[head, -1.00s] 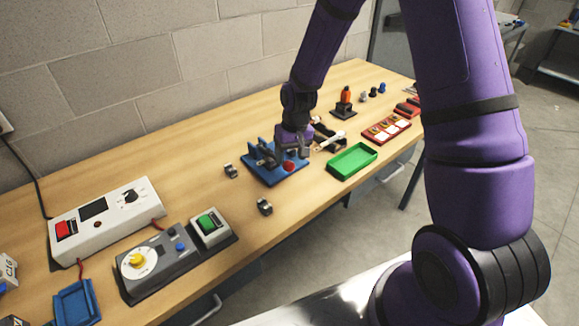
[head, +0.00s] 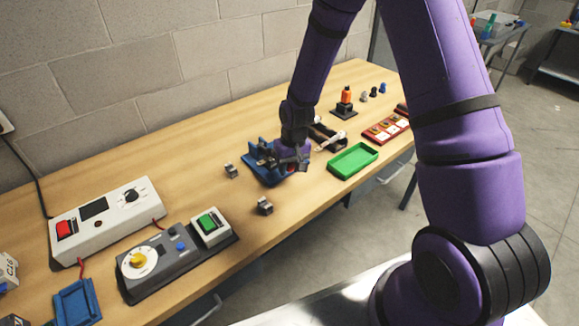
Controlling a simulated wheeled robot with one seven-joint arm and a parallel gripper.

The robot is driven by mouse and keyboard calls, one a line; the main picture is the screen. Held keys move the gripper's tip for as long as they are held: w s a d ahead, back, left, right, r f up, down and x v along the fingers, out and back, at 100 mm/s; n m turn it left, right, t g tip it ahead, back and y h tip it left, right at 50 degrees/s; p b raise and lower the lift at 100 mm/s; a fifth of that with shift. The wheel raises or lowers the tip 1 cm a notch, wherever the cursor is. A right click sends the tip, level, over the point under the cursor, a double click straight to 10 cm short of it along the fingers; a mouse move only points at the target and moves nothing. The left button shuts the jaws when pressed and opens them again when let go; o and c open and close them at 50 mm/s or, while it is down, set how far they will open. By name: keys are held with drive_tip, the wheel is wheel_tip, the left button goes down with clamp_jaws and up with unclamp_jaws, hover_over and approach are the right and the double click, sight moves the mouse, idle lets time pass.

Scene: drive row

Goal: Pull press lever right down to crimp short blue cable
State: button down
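The blue press (head: 258,173) stands on the middle of the wooden bench, with a flat blue base. My gripper (head: 292,164) is low over the right part of the press and covers much of it. A small red part shows beside the fingers. The press lever cannot be made out apart from my gripper and the dark press parts. Whether the fingers are touching or gripping it is too small to tell. I cannot make out the short blue cable.
Two small grey metal blocks (head: 265,206) lie left and in front of the press. A green tray (head: 353,159) is to the right, with a red tray (head: 387,129) beyond it. A white box with a red switch (head: 108,219) and a dial panel (head: 165,262) stand at the left.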

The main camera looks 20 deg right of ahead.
drive_tip(key=shift+s+f, duration=0.2)
drive_tip(key=shift+f, duration=1.15)
drive_tip(key=c, duration=0.7)
unclamp_jaws()
drive_tip(key=shift+w, duration=0.1)
drive_tip(key=r, duration=0.3)
drive_tip(key=d+r, duration=0.1)
drive_tip(key=r, duration=0.6)
drive_tip(key=shift+d+r, duration=0.15)
drive_tip(key=shift+r, duration=0.2)
drive_tip(key=shift+c, duration=0.5)
